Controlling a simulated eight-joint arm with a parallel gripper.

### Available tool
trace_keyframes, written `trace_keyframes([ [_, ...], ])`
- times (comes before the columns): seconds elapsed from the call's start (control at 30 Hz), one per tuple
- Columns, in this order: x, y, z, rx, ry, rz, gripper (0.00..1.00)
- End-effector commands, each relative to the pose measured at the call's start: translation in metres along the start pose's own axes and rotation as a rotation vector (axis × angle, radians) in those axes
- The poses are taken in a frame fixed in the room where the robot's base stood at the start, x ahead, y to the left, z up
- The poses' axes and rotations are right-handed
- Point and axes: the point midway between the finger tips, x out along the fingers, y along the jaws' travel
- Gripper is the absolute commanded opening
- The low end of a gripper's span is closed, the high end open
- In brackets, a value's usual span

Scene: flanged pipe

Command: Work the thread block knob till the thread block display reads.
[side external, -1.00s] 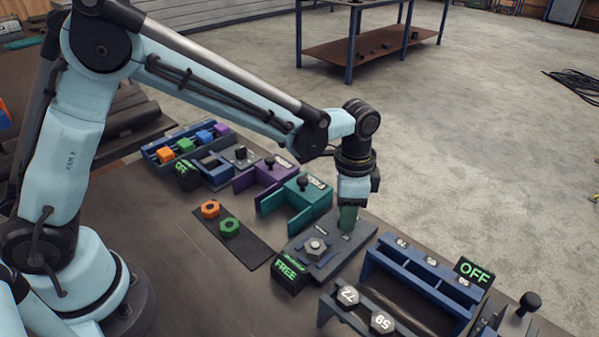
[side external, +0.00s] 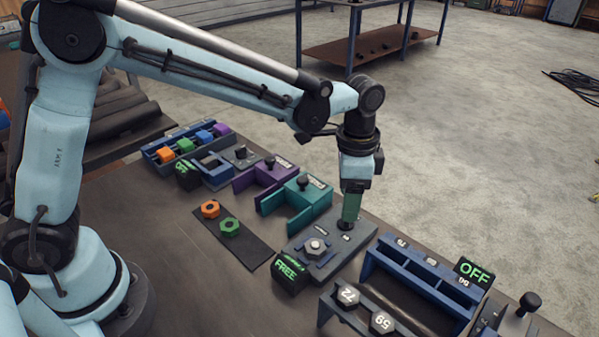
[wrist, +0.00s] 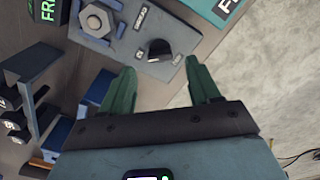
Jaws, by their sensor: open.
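The thread block (side external: 308,262) is a grey plate with a hex nut (side external: 316,246) on it. Its dark display (side external: 289,271) at the front corner reads FREE in green. The black thread block knob (side external: 345,225) stands at the block's far end. My gripper (side external: 350,218), with green fingers, is just above the knob, pointing down. In the wrist view the knob (wrist: 158,48) lies beyond and between the spread fingertips (wrist: 160,66), with nothing between them. The display (wrist: 45,9) is partly cut off there.
A teal bracket fixture (side external: 300,198) and a purple one stand left of the block. A blue rack (side external: 415,275) and a display reading OFF (side external: 474,273) are at the right. A dark mat holds an orange and a green nut (side external: 229,227). Open floor lies beyond the bench.

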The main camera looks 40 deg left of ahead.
Motion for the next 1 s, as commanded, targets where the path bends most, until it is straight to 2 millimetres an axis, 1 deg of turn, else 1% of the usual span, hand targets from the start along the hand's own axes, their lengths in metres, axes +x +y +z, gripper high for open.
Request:
trace_keyframes([
  [0.03, -0.011, 0.000, 0.001, 0.000, 0.000, 0.000, 0.62],
  [0.2, -0.043, 0.000, 0.000, 0.000, 0.000, 0.000, 0.62],
  [0.3, -0.059, 0.000, 0.000, 0.000, 0.000, 0.000, 0.62],
  [0.4, -0.070, 0.000, 0.000, 0.000, 0.000, 0.000, 0.62],
  [0.6, -0.081, 0.000, 0.000, 0.000, 0.000, 0.000, 0.62],
  [0.9, -0.082, 0.000, 0.000, 0.000, 0.000, 0.000, 0.62],
  [1.0, -0.083, -0.001, 0.004, -0.013, 0.007, -0.004, 0.62],
])
